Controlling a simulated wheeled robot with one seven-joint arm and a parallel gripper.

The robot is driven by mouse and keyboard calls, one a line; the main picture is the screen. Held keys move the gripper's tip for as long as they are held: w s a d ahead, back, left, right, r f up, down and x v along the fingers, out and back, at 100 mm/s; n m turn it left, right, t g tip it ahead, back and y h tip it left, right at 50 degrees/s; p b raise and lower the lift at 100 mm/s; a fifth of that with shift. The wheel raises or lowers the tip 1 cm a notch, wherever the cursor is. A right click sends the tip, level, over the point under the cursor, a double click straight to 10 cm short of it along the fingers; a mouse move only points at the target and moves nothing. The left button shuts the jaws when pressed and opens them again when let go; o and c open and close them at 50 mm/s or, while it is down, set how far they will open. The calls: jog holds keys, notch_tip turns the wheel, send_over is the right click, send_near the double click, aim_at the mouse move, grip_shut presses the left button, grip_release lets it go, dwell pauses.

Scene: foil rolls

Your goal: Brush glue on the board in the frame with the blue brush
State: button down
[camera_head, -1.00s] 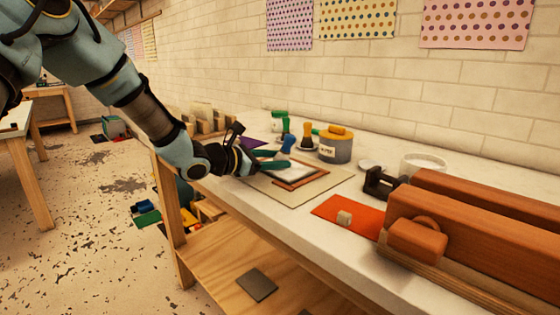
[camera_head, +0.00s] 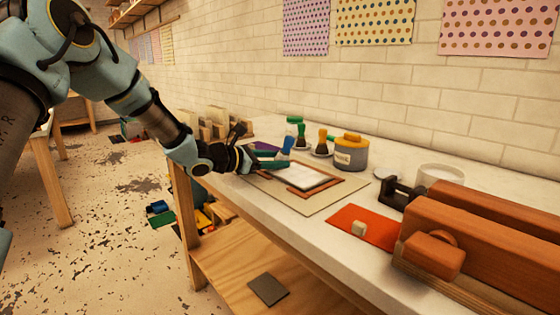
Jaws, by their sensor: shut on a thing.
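My gripper (camera_head: 280,158), with teal fingers, is shut on the blue brush (camera_head: 288,144). The brush's blue handle stands up above the fingers; its bristles are hidden. Gripper and brush are over the far left part of the brown frame (camera_head: 327,187). The pale board (camera_head: 312,179) lies inside the frame, its left part covered by my gripper. I cannot tell whether the brush touches the board. A grey pot with a yellow lid and a label (camera_head: 350,154) stands behind the frame; the label is too small to read.
The frame lies on a beige mat (camera_head: 310,206). Behind it stand a yellow brush (camera_head: 322,142) and a green-topped item (camera_head: 299,132). To the right are an orange sheet (camera_head: 362,226), a black tape holder (camera_head: 400,192), a white round tub (camera_head: 438,175) and large brown blocks (camera_head: 470,235).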

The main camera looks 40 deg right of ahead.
aim_at(319, 183)
jog(key=shift+b+x, duration=0.35)
jog(key=shift+x, duration=0.6)
jog(key=shift+s+f+b, duration=0.1)
jog(key=shift+s+b, duration=0.85)
jog(key=shift+b, duration=0.15)
jog(key=shift+s+a+b, duration=0.1)
jog(key=shift+s+b, duration=0.6)
jog(key=shift+s, duration=0.15)
jog(key=s+b, duration=0.3)
jog(key=shift+s+a+r, duration=0.1)
jog(key=shift+s+r, duration=0.15)
jog(key=shift+r, duration=0.05)
jog(key=s+b, duration=0.2)
jog(key=shift+s+f+b, duration=0.1)
jog(key=shift+f+b, duration=0.1)
jog(key=shift+b, duration=0.2)
jog(key=shift+s+a+r+b, duration=0.1)
jog(key=shift+s+b, duration=0.55)
jog(key=shift+s, duration=0.15)
jog(key=shift+s+b, duration=0.9)
jog(key=shift+b, duration=0.15)
jog(key=shift+s+a+b, duration=0.1)
jog(key=shift+s+b, duration=0.55)
jog(key=shift+s, duration=0.15)
jog(key=shift+r+p, duration=1.9)
jog(key=shift+r, duration=1.15)
